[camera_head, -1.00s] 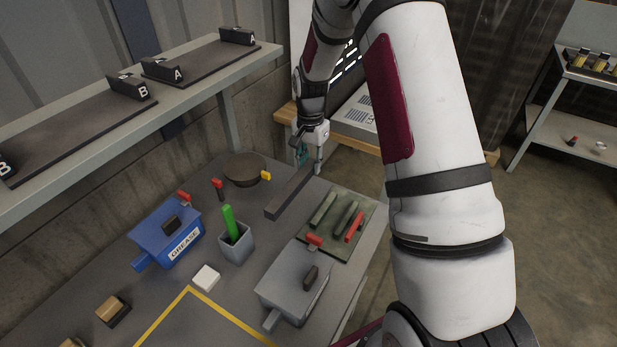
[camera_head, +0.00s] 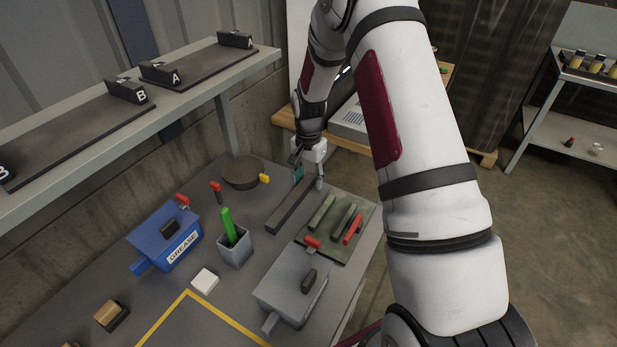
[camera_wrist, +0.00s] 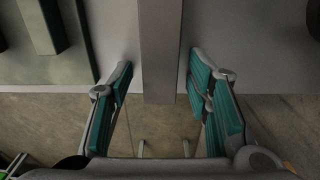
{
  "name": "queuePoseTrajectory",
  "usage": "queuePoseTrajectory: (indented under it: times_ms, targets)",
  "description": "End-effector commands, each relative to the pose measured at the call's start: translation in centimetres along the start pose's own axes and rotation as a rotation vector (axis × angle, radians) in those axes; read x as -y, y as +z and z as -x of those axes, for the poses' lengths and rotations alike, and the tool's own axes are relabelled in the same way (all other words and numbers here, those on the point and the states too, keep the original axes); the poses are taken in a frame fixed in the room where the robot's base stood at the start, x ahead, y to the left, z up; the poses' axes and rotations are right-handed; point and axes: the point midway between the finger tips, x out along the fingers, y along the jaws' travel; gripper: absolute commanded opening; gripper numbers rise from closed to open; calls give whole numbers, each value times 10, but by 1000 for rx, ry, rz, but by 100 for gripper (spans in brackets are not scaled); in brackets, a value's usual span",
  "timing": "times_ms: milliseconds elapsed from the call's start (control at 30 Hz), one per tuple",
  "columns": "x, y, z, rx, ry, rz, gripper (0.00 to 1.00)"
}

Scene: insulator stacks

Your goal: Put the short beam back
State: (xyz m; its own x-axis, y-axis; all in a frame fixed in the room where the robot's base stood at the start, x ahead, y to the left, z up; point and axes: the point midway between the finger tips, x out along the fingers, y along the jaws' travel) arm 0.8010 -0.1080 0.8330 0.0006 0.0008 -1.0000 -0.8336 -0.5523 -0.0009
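The short beam is probably the dark straight bar (camera_head: 288,212) lying on the grey workbench (camera_head: 232,280), between the round brown dish and the green mat. My gripper (camera_head: 309,178) is over its far end, fingers pointing down. In the wrist view the beam (camera_wrist: 161,45) runs between the two teal-padded fingers (camera_wrist: 160,85), with a gap on each side. Its end sticks out past the bench edge. The gripper is open and holds nothing.
The green mat (camera_head: 318,243) with several bars lies right of the beam. A grey box (camera_head: 288,285), a grey cup (camera_head: 236,250) with a green stick, a blue grease box (camera_head: 160,240) and the dish (camera_head: 241,172) stand near. A yellow-lined area (camera_head: 190,293) is in front.

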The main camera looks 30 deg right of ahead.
Motion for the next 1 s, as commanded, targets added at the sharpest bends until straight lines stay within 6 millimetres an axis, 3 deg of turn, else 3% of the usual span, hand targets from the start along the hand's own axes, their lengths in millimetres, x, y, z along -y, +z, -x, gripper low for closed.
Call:
queuePoseTrajectory:
  times_ms: [233,367,800,1000]
  targets:
    - [0,0,2,0,0,0,45]
    - [1,-1,14,-2,-2,0,45]
    - [0,0,99,-2,-2,0,45]
    - [0,0,119,-2,-1,1,45]
